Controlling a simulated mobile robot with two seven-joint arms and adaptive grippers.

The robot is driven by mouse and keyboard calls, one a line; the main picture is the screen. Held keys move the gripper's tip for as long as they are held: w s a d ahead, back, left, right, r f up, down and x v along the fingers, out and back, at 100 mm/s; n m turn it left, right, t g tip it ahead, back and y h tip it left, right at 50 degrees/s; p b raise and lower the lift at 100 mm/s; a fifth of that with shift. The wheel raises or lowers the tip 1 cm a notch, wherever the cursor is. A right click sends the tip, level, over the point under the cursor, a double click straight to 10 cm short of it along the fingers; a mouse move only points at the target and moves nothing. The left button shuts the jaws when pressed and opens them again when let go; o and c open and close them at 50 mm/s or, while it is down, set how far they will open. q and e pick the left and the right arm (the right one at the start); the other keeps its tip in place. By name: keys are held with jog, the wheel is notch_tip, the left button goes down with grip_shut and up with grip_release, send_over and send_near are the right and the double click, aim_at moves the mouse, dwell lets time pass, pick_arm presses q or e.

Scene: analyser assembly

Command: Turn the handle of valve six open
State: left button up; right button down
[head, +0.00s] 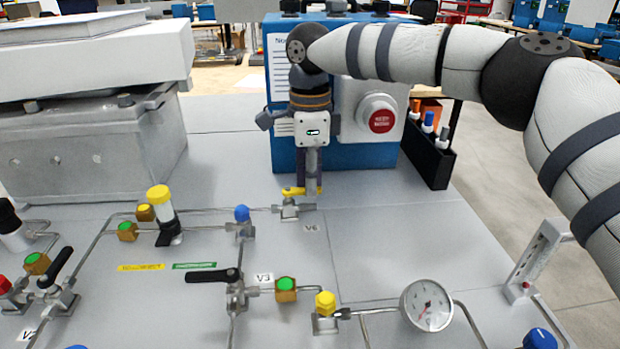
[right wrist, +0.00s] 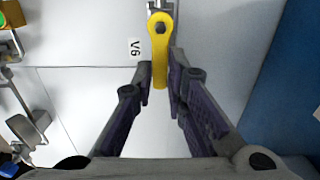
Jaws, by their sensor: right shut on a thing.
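Valve six has a flat yellow handle (head: 292,191) on top of a small metal body (head: 289,210), with a V6 label (head: 310,228) beside it. In the right wrist view the yellow handle (right wrist: 160,48) runs down from its round hub into the jaws, and the V6 label (right wrist: 135,48) is to its left. My right gripper (head: 310,187) points straight down over the valve. Its fingers (right wrist: 161,78) are closed on the handle's free end, one on each side. In the head view the handle lies roughly sideways. My left gripper is out of view.
A blue box with a red button (head: 381,121) stands close behind the gripper. A black-handled valve V3 (head: 236,280), a blue knob (head: 242,213) and a yellow-capped white part (head: 160,210) stand nearby. A pressure gauge (head: 427,305) is at front right. The panel right of V6 is bare.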

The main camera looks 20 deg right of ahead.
jog(key=c, duration=1.6)
grip_release()
notch_tip(320, 180, up, 12)
